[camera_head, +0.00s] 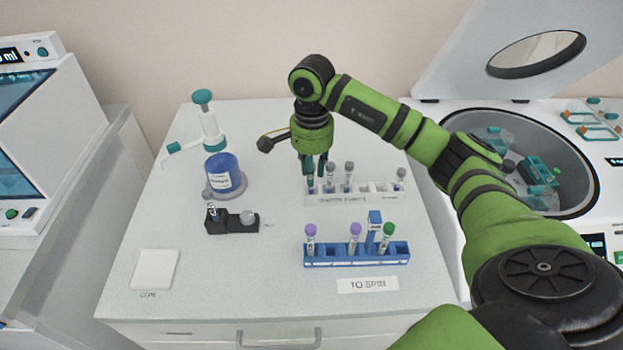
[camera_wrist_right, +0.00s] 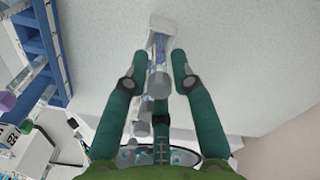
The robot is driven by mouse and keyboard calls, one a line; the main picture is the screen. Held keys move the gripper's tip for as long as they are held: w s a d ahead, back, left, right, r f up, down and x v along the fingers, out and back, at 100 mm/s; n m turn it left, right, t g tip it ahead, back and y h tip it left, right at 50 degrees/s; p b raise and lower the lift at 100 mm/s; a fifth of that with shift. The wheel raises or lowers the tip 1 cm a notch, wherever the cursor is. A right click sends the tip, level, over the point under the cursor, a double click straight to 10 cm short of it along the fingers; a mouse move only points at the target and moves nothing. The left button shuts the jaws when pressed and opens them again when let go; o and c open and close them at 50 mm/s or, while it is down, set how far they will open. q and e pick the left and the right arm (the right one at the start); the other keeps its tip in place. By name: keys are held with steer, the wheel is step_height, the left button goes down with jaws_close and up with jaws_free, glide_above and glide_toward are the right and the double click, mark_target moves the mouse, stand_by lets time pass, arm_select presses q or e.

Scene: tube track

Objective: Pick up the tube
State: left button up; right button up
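A white rack (camera_head: 350,198) holds several grey-capped tubes upright, including one (camera_head: 330,178) near its left end and one (camera_head: 399,178) at its right end. My right gripper (camera_head: 315,170) points down over the rack's left end. My left gripper is not in view.
A blue rack (camera_head: 340,261) with purple- and green-capped tubes stands in front. A blue bottle (camera_head: 222,177) and a black block (camera_head: 228,227) are to the left. An open centrifuge (camera_head: 530,150) is at right. The table's front left is mostly clear around a white pad (camera_head: 155,269).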

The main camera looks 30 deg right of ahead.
jaws_close()
steer(key=shift+r, duration=0.15)
steer(key=shift+r, duration=0.2)
step_height(320, 180, up, 9)
steer(key=shift+r+b, duration=0.2)
steer(key=shift+b, duration=0.4)
step_height(320, 180, up, 4)
steer(key=p, duration=0.3)
steer(key=shift+p, duration=0.35)
